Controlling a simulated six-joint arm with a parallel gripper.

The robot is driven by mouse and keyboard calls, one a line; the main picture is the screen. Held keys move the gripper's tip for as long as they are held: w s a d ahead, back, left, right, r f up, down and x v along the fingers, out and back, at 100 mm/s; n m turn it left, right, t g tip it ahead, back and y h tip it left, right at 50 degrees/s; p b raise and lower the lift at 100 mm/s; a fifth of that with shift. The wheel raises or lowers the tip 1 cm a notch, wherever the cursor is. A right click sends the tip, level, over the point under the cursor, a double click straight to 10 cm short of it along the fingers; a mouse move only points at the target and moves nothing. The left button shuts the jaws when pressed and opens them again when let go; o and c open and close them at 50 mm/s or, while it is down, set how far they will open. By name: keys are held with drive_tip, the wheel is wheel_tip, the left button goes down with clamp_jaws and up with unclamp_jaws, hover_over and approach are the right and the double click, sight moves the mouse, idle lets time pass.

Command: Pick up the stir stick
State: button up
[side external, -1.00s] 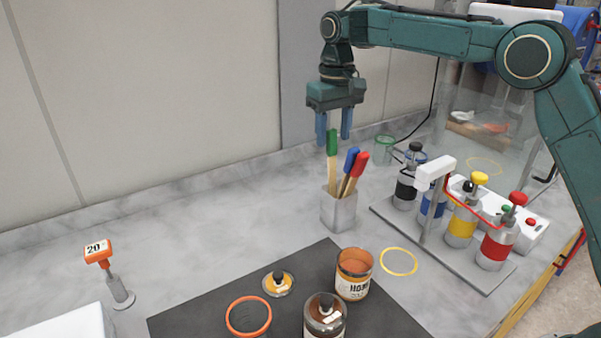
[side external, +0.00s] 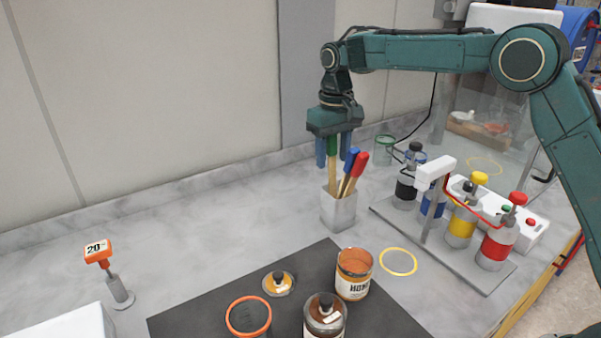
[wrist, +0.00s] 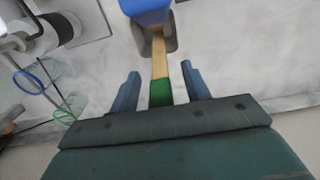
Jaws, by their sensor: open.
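Several stir sticks stand in a grey square holder (side external: 338,211) in the side view. One has a green top (side external: 332,147), one a blue top (side external: 351,158) and one a red top (side external: 358,167). My gripper (side external: 333,158) is open and points down, with its blue fingers on either side of the green-topped stick. In the wrist view the green end (wrist: 160,92) lies between the two fingers (wrist: 158,82), with a gap on each side. The blue top (wrist: 146,10) shows at the upper edge there, and the holder (wrist: 164,40) is partly hidden behind it.
A rack of colored bottles (side external: 462,222) stands to the right. An orange jar (side external: 353,275), a dark-capped jar (side external: 325,318) and an orange-rimmed cup (side external: 249,317) are on or near the dark mat (side external: 195,322).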

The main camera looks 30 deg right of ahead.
clamp_jaws()
idle(0.3)
drive_tip(key=shift+r, duration=0.1)
wheel_tip(320, 180, up, 12)
drive_tip(key=shift+f, duration=0.1)
drive_tip(key=d, duration=1.8)
drive_tip(key=shift+a, duration=0.1)
idle(0.6)
